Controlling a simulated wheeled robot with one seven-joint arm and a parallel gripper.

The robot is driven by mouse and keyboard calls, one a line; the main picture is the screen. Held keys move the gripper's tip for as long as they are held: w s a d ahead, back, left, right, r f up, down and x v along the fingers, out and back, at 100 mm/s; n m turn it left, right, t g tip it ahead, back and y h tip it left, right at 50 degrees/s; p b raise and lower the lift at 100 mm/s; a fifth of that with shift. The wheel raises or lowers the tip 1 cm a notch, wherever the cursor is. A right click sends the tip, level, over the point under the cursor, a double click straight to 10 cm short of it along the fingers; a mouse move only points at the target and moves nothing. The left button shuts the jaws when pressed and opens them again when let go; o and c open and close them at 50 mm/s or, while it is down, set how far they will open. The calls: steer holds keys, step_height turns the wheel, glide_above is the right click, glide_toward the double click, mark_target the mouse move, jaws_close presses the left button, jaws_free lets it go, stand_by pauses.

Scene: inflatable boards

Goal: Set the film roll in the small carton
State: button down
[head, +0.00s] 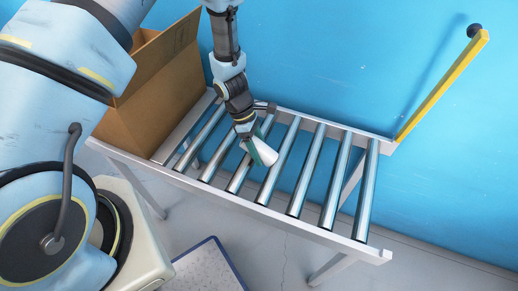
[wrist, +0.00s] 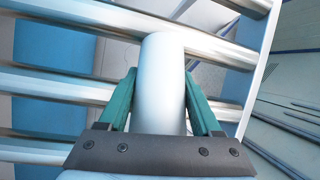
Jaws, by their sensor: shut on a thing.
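The film roll is a white cylinder (head: 261,152) at my gripper in the head view, tilted, over the rollers. In the wrist view the film roll (wrist: 162,85) stands between the two green fingers, which close on it from both sides. My gripper (head: 250,143) is shut on the roll; it also shows in the wrist view (wrist: 160,100). The small carton is an open brown cardboard box (head: 160,85) at the left end of the conveyor, left of my gripper. My arm partly hides it, and its inside is mostly out of sight.
A roller conveyor (head: 318,170) with a pale metal frame runs below my gripper; its right part is empty. A blue wall stands behind it. A yellow bar (head: 441,85) rises at the back right. A pale panel with a dark blue edge (head: 208,268) lies low in front.

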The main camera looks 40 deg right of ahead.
mark_target(260, 144)
step_height(260, 144, up, 10)
steer(key=shift+f+b, duration=0.1)
steer(key=shift+b, duration=0.7)
